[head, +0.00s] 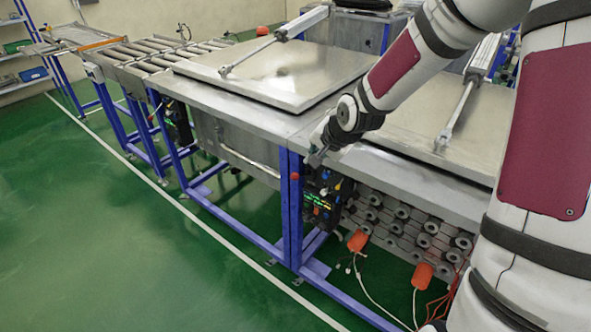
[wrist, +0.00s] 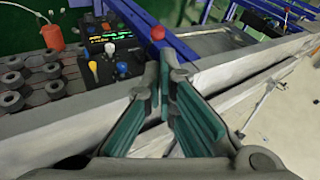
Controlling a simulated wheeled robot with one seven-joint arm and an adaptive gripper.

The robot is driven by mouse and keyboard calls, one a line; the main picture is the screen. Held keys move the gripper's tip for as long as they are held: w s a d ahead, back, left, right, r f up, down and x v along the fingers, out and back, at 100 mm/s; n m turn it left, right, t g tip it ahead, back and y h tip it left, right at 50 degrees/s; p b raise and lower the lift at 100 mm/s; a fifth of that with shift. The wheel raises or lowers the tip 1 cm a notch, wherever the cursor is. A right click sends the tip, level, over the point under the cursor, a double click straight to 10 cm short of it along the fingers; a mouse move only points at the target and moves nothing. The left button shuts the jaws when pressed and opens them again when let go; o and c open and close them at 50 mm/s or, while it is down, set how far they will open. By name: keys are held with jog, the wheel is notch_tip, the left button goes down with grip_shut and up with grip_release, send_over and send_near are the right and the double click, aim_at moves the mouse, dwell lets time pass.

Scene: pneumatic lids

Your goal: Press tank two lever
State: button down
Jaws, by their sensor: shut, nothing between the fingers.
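A dark control panel (head: 322,207) with lit displays and small coloured levers hangs under the edge of the metal tank tables. I cannot tell which lever belongs to tank two. My gripper (head: 315,157) is above the panel at the table edge. In the wrist view its teal-padded fingers (wrist: 165,62) are shut and empty, right of the levers and apart from them.
Two flat metal lids (head: 275,72) (head: 445,125) lie on the tanks, with cylinders attached. Orange boxes (head: 357,240) with cables hang below. Green floor is clear at left.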

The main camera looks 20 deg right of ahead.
aim_at(295, 176)
dwell(0.3)
jog(key=b+x, duration=0.2)
jog(key=x, duration=1.2)
jog(key=shift+b, duration=0.4)
jog(key=shift+f, duration=0.1)
jog(key=shift+s+a+f+h+b, duration=0.2)
jog(key=shift+f+h+b, duration=0.1)
jog(key=shift+b, duration=0.6)
